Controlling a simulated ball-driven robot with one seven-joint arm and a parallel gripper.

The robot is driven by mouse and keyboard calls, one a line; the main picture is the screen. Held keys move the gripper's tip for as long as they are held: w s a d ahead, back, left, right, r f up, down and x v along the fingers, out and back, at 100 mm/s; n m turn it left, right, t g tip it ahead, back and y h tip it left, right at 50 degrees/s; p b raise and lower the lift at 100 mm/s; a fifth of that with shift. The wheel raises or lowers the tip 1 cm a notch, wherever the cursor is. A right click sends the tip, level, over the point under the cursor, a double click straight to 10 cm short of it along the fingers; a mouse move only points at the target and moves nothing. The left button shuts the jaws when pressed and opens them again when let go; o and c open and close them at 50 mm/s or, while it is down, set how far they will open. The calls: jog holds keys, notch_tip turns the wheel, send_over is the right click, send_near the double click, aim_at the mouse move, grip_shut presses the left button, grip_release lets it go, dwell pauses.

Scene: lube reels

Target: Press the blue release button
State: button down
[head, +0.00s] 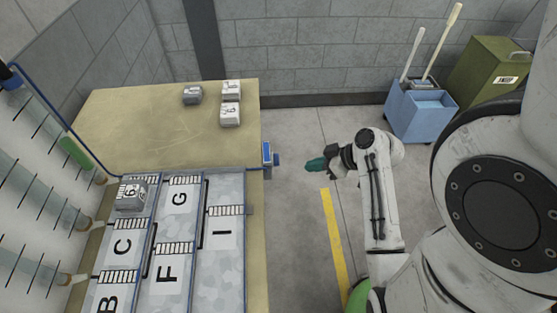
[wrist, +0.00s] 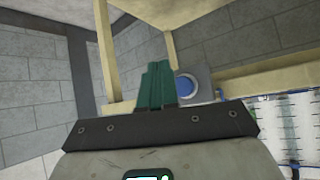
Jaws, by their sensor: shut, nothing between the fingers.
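The blue release button (wrist: 187,87) is a round blue disc in a pale ring on a grey housing, just right of my fingertips in the wrist view. In the head view the button (head: 276,159) sticks out to the right from a small blue-and-grey box on the table's right edge. My gripper (head: 311,166) has teal fingers, shut and empty, pointing left toward the button with a gap of floor between. In the wrist view my gripper (wrist: 157,68) partly overlaps the left side of the button housing.
The wooden table (head: 160,130) holds lettered metal lanes (head: 222,262), a grey block (head: 130,196) on one lane, and three more blocks at the back. A blue mop bucket (head: 420,112) and a green bin (head: 487,72) stand at the back right. Floor between table and arm is clear.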

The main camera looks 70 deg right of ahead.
aim_at(276, 160)
jog(key=s+d, duration=0.1)
jog(key=s+d+r+h, duration=0.1)
jog(key=d, duration=0.1)
jog(key=shift+s+t, duration=0.15)
jog(key=shift+t, duration=0.25)
jog(key=w+a, duration=0.3)
jog(key=w, duration=0.5)
jog(key=shift+a, duration=0.25)
jog(key=shift+w, duration=0.2)
dwell(1.7)
jog(key=shift+w+a, duration=0.15)
jog(key=shift+w, duration=0.15)
jog(key=shift+w+a, duration=0.2)
jog(key=shift+w, duration=0.25)
dwell(1.0)
jog(key=shift+s, duration=0.1)
jog(key=shift+s+d, duration=0.35)
jog(key=shift+s, duration=0.4)
